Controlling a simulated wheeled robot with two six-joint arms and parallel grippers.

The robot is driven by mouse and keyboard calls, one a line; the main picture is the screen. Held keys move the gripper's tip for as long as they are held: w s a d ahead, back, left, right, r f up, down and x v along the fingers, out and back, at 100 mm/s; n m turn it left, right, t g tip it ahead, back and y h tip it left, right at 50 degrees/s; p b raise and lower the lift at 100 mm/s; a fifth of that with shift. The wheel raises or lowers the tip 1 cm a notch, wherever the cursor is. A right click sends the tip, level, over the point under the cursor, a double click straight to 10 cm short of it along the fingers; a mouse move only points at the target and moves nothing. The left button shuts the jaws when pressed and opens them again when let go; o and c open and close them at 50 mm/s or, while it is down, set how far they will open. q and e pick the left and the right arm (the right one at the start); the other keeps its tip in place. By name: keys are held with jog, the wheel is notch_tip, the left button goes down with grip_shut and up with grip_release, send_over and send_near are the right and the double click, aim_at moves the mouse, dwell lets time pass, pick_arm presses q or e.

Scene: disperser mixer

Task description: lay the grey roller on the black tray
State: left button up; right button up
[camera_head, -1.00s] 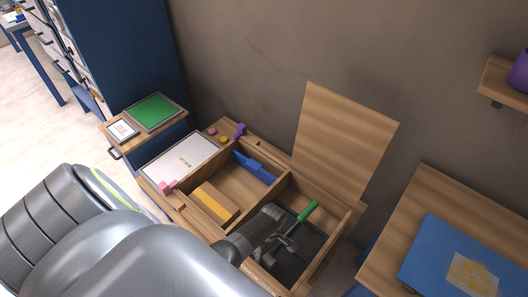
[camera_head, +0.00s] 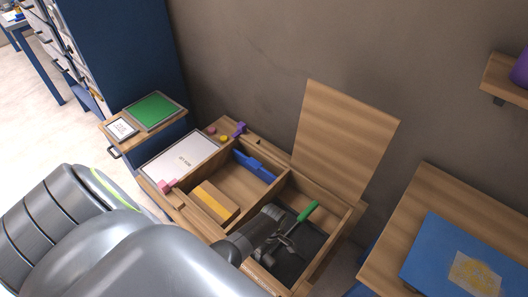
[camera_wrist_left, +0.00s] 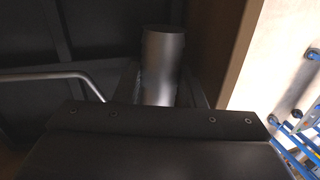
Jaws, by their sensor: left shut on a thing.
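The black tray (camera_head: 293,268) lies in the right compartment of an open wooden box. My left gripper (camera_head: 272,246) is low over this tray, with its arm covering part of it. In the left wrist view my left gripper (camera_wrist_left: 163,92) is shut on the grey roller (camera_wrist_left: 162,65), a smooth cylinder between its fingers. Dark tray surface shows behind it; I cannot tell whether the roller touches it. A bent metal rod (camera_wrist_left: 60,77) shows at the left there. A green handle (camera_head: 308,211) with metal parts lies over the tray's far side. My right gripper is not in view.
The box's wooden walls (camera_head: 328,257) surround the tray closely. The middle compartment holds a yellow-topped block (camera_head: 216,201) and a blue tool (camera_head: 255,166). A raised wooden lid (camera_head: 345,140) stands behind. A table with a blue board (camera_head: 455,262) is at right.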

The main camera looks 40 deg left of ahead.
pick_arm(q)
jog(key=shift+f+b, duration=0.4)
jog(key=shift+f, duration=0.15)
jog(key=o, duration=1.3)
jog(key=shift+r, duration=0.3)
jog(key=p+v, duration=0.1)
jog(key=v, duration=1.6)
jog(key=shift+w+p, duration=0.15)
jog(key=shift+p, duration=0.2)
